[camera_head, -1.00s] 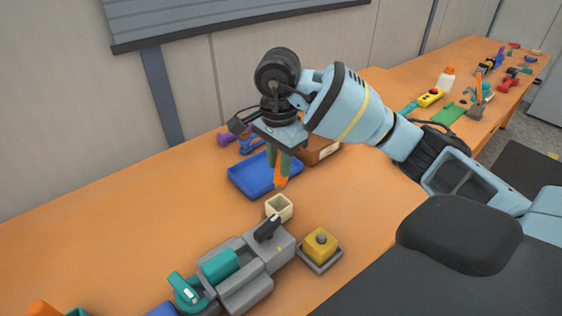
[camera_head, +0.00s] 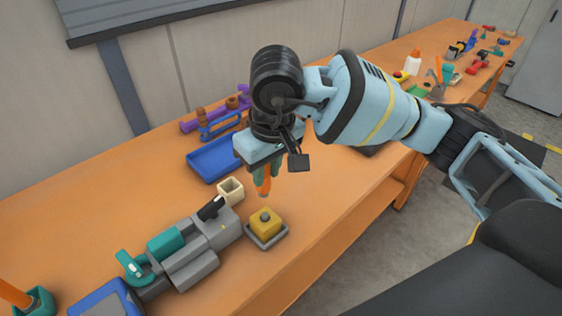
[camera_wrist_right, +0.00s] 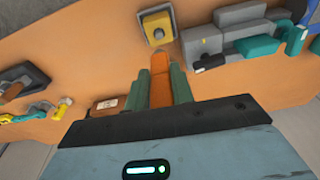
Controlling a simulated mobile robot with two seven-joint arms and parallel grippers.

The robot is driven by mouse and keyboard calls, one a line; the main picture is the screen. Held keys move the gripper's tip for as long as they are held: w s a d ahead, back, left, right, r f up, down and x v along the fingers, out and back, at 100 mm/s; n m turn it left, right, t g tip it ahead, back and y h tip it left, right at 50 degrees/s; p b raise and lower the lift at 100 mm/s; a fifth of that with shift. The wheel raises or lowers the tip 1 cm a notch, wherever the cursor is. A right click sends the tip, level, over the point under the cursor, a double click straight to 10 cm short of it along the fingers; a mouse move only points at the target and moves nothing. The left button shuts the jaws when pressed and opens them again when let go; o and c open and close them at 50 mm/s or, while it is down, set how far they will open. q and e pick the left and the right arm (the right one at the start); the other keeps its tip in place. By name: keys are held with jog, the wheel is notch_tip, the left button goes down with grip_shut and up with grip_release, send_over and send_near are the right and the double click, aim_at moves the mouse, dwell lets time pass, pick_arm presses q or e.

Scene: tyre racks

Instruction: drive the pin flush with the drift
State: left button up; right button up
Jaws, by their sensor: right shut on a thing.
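My right gripper (camera_head: 261,176) is shut on the orange drift (camera_head: 264,187), which points down with its tip free. The drift also shows between the two green fingers in the right wrist view (camera_wrist_right: 160,82). A yellow block (camera_head: 266,226) sits on a grey square base (camera_head: 268,241) on the bench. A grey round pin (camera_head: 265,216) stands out of the block's top; it also shows in the right wrist view (camera_wrist_right: 158,34). The drift's tip is above and a little behind the pin, apart from it. My left gripper is not in view.
A cream open box (camera_head: 231,188) and a grey and teal vise-like device (camera_head: 190,252) stand left of the block. A blue tray (camera_head: 213,160) lies behind. An orange rod (camera_head: 14,292) is at the lower left. The bench's front edge is right of the block.

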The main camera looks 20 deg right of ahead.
aim_at(267, 196)
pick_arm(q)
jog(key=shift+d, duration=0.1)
pick_arm(e)
jog(key=shift+s, duration=0.1)
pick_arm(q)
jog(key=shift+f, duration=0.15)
pick_arm(e)
jog(key=shift+f, duration=0.15)
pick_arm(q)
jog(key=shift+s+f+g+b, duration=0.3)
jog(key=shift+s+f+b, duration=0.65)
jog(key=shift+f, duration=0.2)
pick_arm(e)
notch_tip(267, 196, down, 6)
jog(key=shift+r, duration=0.15)
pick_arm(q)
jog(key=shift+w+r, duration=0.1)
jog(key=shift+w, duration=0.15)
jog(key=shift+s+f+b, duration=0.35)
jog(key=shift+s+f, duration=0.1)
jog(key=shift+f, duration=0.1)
pick_arm(e)
jog(key=shift+f, duration=0.6)
jog(key=shift+r, duration=0.15)
